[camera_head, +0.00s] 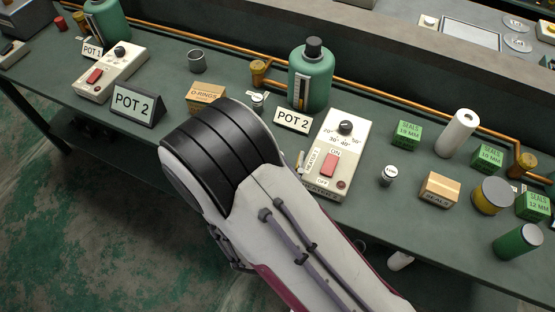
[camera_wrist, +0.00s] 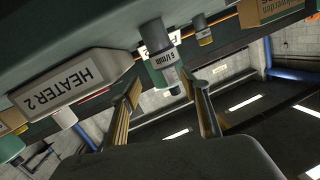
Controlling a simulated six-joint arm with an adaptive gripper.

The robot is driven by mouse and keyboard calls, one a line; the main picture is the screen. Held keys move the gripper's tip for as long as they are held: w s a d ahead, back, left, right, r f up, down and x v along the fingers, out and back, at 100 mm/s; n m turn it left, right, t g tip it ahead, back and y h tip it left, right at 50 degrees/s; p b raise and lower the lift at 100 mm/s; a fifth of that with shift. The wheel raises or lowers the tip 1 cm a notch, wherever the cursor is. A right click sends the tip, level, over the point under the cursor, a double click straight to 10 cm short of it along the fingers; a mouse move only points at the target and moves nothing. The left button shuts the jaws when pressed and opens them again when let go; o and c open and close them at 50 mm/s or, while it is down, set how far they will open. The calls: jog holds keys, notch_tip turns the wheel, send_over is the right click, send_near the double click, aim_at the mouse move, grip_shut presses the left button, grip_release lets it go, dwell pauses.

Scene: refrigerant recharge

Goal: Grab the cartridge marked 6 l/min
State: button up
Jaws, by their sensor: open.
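In the wrist view, which looks upside down, the cartridge marked 6 l/min (camera_wrist: 165,60) shows as a small grey and white cylinder with its marking along its side. It lies ahead of my gripper (camera_wrist: 163,92), between the lines of the two fingers. The fingers are spread apart and hold nothing. I cannot tell whether they reach around the cartridge. I cannot pick out this cartridge there for certain.
The heater box (camera_head: 337,155), marked HEATER 2 in the wrist view (camera_wrist: 70,85), stands beside the cartridge. Behind are the POT 2 sign (camera_head: 292,120) and a green bottle (camera_head: 311,82). An O-rings box (camera_head: 205,97) stands left. Another small cartridge (camera_head: 388,176) stands right of the heater.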

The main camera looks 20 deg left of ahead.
jog(key=s+n, duration=0.1)
jog(key=s, duration=0.1)
jog(key=s+f+n+t+y, duration=0.1)
jog(key=s+y, duration=0.1)
jog(key=s, duration=0.1)
jog(key=shift+s+f+n, duration=0.3)
jog(key=shift+f+n, duration=0.05)
jog(key=shift+n, duration=0.05)
jog(key=shift+s+d+f+n, duration=0.2)
jog(key=shift+s+f+n, duration=0.2)
jog(key=shift+s, duration=0.15)
jog(key=shift+w, duration=0.15)
jog(key=shift+x, duration=1.25)
jog(key=shift+a+r, duration=0.1)
jog(key=shift+x, duration=2.5)
jog(key=shift+a+r, duration=0.15)
jog(key=shift+r, duration=0.05)
jog(key=c, duration=1.3)
